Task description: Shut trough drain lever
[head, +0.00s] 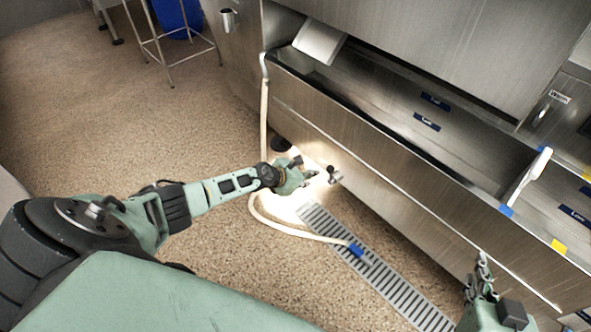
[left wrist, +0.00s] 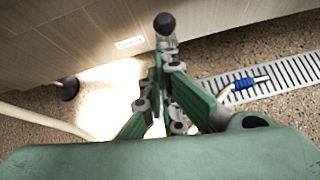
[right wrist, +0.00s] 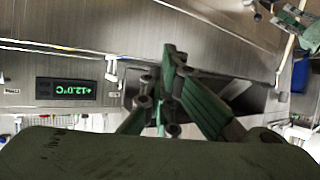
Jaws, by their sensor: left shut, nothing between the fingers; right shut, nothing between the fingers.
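The drain lever (head: 334,174) sticks out low on the front of the steel trough (head: 370,160), with a dark knob at its end. In the left wrist view the round black knob (left wrist: 165,23) is just beyond my left fingertips. My left gripper (head: 314,175) is shut and empty, its tips close to the lever; I cannot tell whether they touch it. In the left wrist view its fingers (left wrist: 163,58) are together. My right gripper (head: 482,258) is shut and empty in front of the trough, further right; its fingers (right wrist: 170,55) show in the right wrist view.
A slotted floor drain (head: 395,285) runs below the trough. A pale hose (head: 263,120) hangs from the trough's left end and ends in a blue fitting (head: 356,250) at the drain. A white-handled tool (head: 535,170) leans in the trough. Floor at left is open.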

